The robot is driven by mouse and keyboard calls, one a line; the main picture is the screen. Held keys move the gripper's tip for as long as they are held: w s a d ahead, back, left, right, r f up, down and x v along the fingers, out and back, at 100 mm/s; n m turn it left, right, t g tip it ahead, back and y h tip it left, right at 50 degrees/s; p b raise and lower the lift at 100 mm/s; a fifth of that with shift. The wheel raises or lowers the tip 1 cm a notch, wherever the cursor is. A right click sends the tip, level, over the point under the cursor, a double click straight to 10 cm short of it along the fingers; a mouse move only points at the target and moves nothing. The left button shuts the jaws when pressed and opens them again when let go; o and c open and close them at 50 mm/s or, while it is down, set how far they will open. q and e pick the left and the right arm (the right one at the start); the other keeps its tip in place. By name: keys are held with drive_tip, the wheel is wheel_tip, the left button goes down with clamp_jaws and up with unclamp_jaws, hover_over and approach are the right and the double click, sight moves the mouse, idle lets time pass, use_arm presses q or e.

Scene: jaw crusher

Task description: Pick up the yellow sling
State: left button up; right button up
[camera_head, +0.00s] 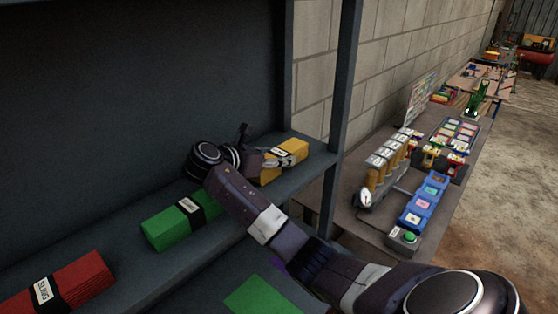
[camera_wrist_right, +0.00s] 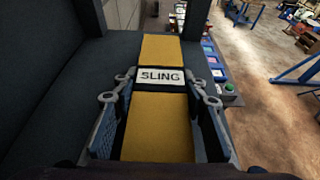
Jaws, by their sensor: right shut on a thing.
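The yellow sling (camera_head: 294,149) is a folded block with a dark band and a white label, on the shelf near its right end in the head view. In the right wrist view the yellow sling (camera_wrist_right: 158,131) lies lengthwise between the fingers, its label reading SLING. My right gripper (camera_head: 284,160) reaches it from the left and is shut on it, and the wrist view shows my right gripper (camera_wrist_right: 160,100) with one finger along each side. The sling's near end is partly hidden by my gripper in the head view. My left gripper is not in view.
A green sling (camera_head: 170,226) and a red sling (camera_head: 62,288) lie on the same shelf (camera_head: 122,262) to the left. A shelf post (camera_head: 343,90) stands just right of the yellow sling. Beyond it is a table with blue bins (camera_head: 424,201) and a green button (camera_head: 409,236).

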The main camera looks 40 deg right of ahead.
clamp_jaws()
drive_tip(key=shift+r, duration=0.1)
